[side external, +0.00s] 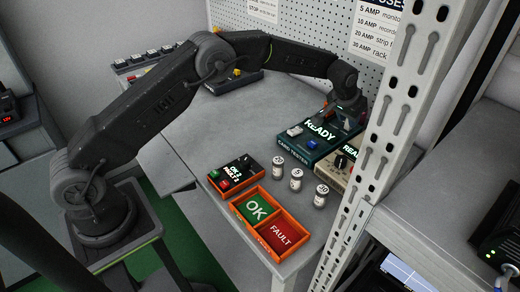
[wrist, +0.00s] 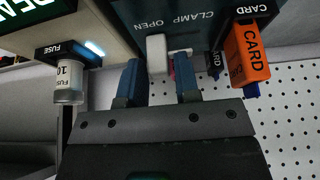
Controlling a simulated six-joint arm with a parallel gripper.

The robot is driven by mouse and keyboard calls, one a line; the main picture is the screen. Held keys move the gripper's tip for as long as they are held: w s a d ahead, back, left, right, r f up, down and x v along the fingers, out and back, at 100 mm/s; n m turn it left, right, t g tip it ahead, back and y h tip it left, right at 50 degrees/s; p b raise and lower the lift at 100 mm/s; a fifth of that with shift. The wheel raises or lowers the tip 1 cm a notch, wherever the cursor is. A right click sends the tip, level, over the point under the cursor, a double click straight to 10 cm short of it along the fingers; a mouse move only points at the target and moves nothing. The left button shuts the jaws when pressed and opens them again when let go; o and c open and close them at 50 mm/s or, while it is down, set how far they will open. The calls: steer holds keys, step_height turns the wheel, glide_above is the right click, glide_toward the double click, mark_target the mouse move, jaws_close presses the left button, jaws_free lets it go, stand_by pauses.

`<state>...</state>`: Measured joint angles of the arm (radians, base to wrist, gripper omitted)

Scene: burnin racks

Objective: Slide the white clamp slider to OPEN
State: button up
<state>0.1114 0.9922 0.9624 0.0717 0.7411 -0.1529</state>
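In the wrist view the white clamp slider (wrist: 157,54) stands out from the dark tester panel (wrist: 125,12), at the left end of its short slot. The word OPEN is printed above it, and CLAMP is to the right. My gripper (wrist: 160,72) is open, with one blue finger on each side of the slider. In the side view my gripper (side external: 345,112) is at the far side of the teal card tester (side external: 310,151), and the slider is hidden there.
An orange card (wrist: 250,52) sticks out of the CARD slot close right of my fingers. A fuse (wrist: 68,82) hangs from the neighbouring tester at left. A pegboard (side external: 300,55) stands behind. Several fuses (side external: 297,178) and orange OK/FAULT bins (side external: 233,210) sit on the bench.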

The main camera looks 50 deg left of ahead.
step_height(320, 180, up, 7)
stand_by(0.9)
steer(key=s+a+r, duration=0.2)
steer(key=s+r, duration=0.6)
steer(key=s, duration=0.2)
steer(key=s+a+r, duration=0.2)
steer(key=s+r, duration=0.5)
steer(key=s, duration=0.2)
steer(key=s+a+f, duration=0.1)
steer(key=s+f, duration=0.1)
steer(key=s, duration=1.1)
steer(key=s+a+f, duration=0.1)
steer(key=s+f, duration=0.1)
steer(key=s, duration=1.1)
steer(key=shift+a+f, duration=0.25)
steer(key=shift+f, duration=0.15)
stand_by(1.9)
